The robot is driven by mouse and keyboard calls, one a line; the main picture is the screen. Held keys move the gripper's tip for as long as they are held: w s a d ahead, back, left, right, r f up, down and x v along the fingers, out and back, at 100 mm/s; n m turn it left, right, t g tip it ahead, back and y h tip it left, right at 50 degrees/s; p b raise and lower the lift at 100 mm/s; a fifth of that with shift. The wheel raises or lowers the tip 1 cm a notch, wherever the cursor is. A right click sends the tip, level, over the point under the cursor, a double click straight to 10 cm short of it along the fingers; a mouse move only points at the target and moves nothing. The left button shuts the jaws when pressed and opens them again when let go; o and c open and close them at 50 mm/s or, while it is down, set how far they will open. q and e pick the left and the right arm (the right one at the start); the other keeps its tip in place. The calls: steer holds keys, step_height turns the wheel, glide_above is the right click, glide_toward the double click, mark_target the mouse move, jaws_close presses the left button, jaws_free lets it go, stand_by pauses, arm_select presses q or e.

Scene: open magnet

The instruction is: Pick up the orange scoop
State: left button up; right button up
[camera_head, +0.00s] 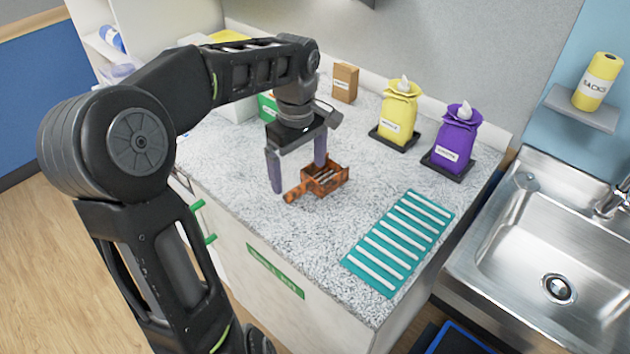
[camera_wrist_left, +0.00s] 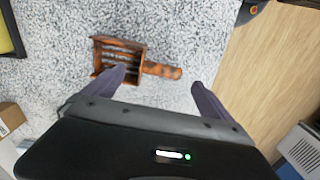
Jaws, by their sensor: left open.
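The orange scoop (camera_head: 325,180) lies on the speckled counter, its box-shaped head to the right and its short handle pointing to the lower left. Something light and slatted shows inside the head. My left gripper (camera_head: 298,178) is open and empty above the scoop, with one purple finger to the left of it and the other by its head. In the left wrist view the scoop (camera_wrist_left: 120,60) lies beyond the two fingertips (camera_wrist_left: 160,78), with its handle between them. I cannot tell how high the fingers are above the counter. My right gripper is not in view.
A teal mat with white strips (camera_head: 400,243) lies at the counter's front right. A yellow bag (camera_head: 398,115) and a purple bag (camera_head: 455,140) stand on black trays behind. A brown box (camera_head: 345,83) stands at the back. A steel sink (camera_head: 560,240) is at right.

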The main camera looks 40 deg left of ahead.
mark_target(299, 187)
arm_select(q)
steer(key=shift+f, duration=0.1)
step_height(299, 187, down, 5)
steer(key=shift+s+r+p, duration=0.1)
steer(key=shift+p, duration=0.4)
steer(key=shift+c, duration=0.4)
steer(key=c, duration=1.4)
